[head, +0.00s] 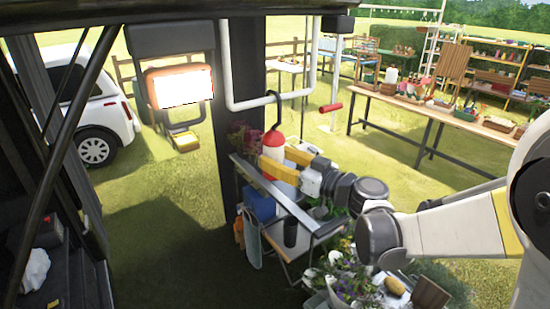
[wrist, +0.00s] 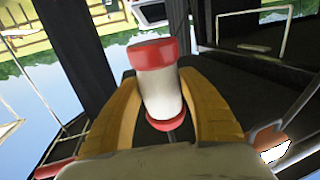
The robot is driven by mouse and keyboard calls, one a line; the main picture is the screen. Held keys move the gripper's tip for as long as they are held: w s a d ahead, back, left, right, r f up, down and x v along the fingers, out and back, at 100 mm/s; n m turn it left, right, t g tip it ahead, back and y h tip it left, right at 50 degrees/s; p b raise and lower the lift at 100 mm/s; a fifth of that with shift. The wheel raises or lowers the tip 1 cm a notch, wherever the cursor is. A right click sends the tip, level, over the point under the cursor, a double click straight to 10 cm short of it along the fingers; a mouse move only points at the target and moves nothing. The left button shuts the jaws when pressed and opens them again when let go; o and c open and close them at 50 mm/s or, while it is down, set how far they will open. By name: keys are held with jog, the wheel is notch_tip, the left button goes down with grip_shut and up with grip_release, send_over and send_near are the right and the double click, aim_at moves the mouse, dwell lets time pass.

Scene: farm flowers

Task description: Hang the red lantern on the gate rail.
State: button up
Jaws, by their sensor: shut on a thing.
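The red lantern (head: 273,139) is a white cylinder with red end caps and a dark curved hook (head: 276,105) on top. In the head view it hangs upright in my gripper (head: 277,161). The yellow fingers are shut around its white body; the wrist view shows them on both sides of the lantern (wrist: 162,95). The hook's top overlaps this rail in the head view. I cannot tell whether it rests on the rail or is apart from it.
A dark post (head: 246,60) stands behind the rail. A lit orange-framed lamp (head: 180,87) is to its left. A cart (head: 310,222) with bottles and flowers stands below the lantern. A long wooden table (head: 440,107) is at the back right.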

jog(key=shift+s+f, duration=0.15)
jog(key=o, duration=1.4)
jog(key=shift+o, duration=0.2)
jog(key=f+b+v, duration=0.1)
jog(key=b+v, duration=0.1)
jog(key=v, duration=1.1)
jog(key=shift+s+d+f, duration=0.25)
jog(key=shift+d, duration=0.1)
dwell(0.9)
